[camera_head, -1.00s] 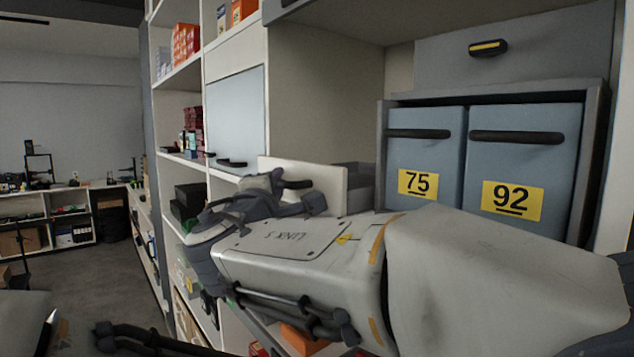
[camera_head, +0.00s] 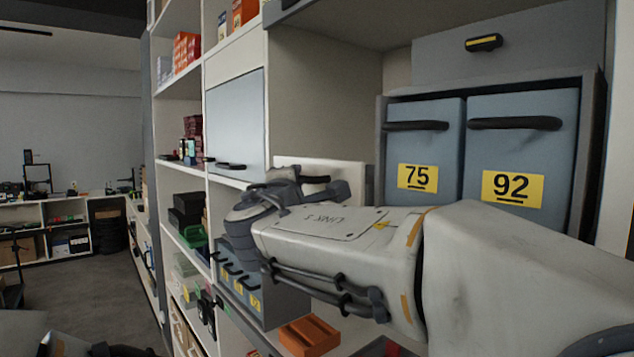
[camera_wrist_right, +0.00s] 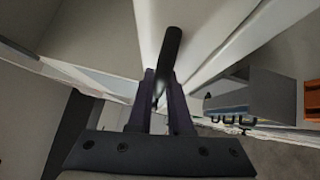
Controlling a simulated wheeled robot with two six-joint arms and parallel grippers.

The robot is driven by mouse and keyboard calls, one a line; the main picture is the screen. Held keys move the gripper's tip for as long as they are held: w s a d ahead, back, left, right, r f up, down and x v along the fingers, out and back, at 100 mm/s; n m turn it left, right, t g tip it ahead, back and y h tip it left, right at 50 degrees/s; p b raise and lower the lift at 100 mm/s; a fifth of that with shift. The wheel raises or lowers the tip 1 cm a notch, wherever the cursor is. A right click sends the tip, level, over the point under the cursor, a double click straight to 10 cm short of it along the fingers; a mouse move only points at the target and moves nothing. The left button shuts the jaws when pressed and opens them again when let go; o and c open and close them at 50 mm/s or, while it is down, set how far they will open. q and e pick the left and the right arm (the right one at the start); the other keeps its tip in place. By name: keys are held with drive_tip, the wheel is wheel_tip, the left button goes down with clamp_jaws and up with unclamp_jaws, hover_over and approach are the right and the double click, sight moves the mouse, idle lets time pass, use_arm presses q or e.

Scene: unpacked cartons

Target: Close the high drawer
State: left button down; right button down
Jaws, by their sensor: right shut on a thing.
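The high drawer has a white front (camera_head: 347,172), partly hidden behind my right arm in the head view. It seems to stand out from the shelf unit, but how far I cannot tell. Its dark bar handle (camera_wrist_right: 170,50) runs up the middle of the right wrist view, beside the white front (camera_wrist_right: 205,30). My right gripper (camera_wrist_right: 165,82) is shut on this handle, with a finger on either side. My left gripper is not in view; only part of my left arm shows at the bottom left.
Blue bins 75 (camera_head: 425,150) and 92 (camera_head: 520,150) stand on the right, below a closed grey drawer (camera_head: 510,50).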

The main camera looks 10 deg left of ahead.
drive_tip(key=c, duration=0.8)
unclamp_jaws()
drive_tip(key=shift+w+d, duration=0.2)
drive_tip(key=shift+c, duration=0.2)
drive_tip(key=shift+s+f, duration=0.1)
drive_tip(key=shift+s+f+b, duration=0.1)
drive_tip(key=shift+s+b, duration=0.2)
drive_tip(key=shift+b, duration=0.1)
drive_tip(key=s+d+b, duration=0.1)
drive_tip(key=s+b, duration=0.4)
drive_tip(key=s, duration=0.4)
drive_tip(key=shift+s+d+f, duration=0.15)
drive_tip(key=shift+s+f, duration=0.15)
drive_tip(key=shift+f, duration=0.1)
